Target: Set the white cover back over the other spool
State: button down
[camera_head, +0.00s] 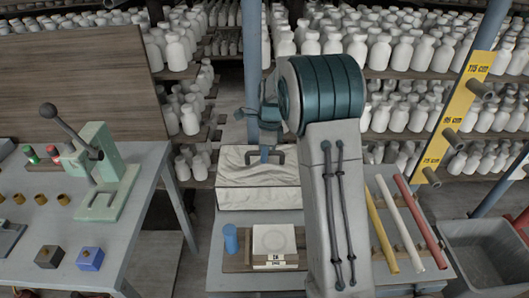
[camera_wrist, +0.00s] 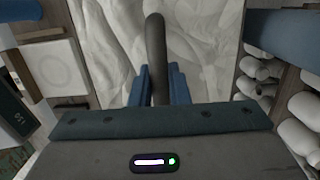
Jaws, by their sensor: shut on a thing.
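The white cover (camera_head: 256,196) is a box-like shape with a creased surface and a dark arched handle (camera_head: 281,157) on top. It is at the back of the low grey table in the head view, left of my arm. In the wrist view the cover (camera_wrist: 112,52) fills the middle. My gripper (camera_wrist: 158,82) is shut on its handle (camera_wrist: 156,45), one blue finger on each side. In the head view a blue fingertip of my gripper (camera_head: 264,154) shows at the handle. I cannot tell whether the cover rests or hangs just above the table. No spool is clearly recognisable; anything under the cover is hidden.
Yellow, white and red rods (camera_head: 403,222) lie to the right. A bench (camera_head: 130,225) with a green press (camera_head: 104,170) is at left. Bottle shelves (camera_head: 395,100) stand behind.

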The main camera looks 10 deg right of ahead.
jog(key=c, duration=1.4)
grip_release()
notch_tip(320, 180, up, 11)
jog(key=d, duration=0.1)
jog(key=s+r+n, duration=0.4)
jog(key=s+n, duration=0.1)
jog(key=s, duration=0.4)
jog(key=shift+s+a+f+n+t+h, duration=0.2)
jog(key=shift+s+f+n+t, duration=0.5)
jog(key=shift+s+n, duration=2.4)
jog(key=shift+s+a+f+n+t+h, duration=0.2)
jog(key=shift+s+f+n, duration=1.3)
jog(key=shift+s, duration=2.75)
jog(key=shift+s+a+f+n+t+h, duration=0.1)
jog(key=shift+s+f+n+t+h, duration=0.3)
jog(key=shift+s+n, duration=2.95)
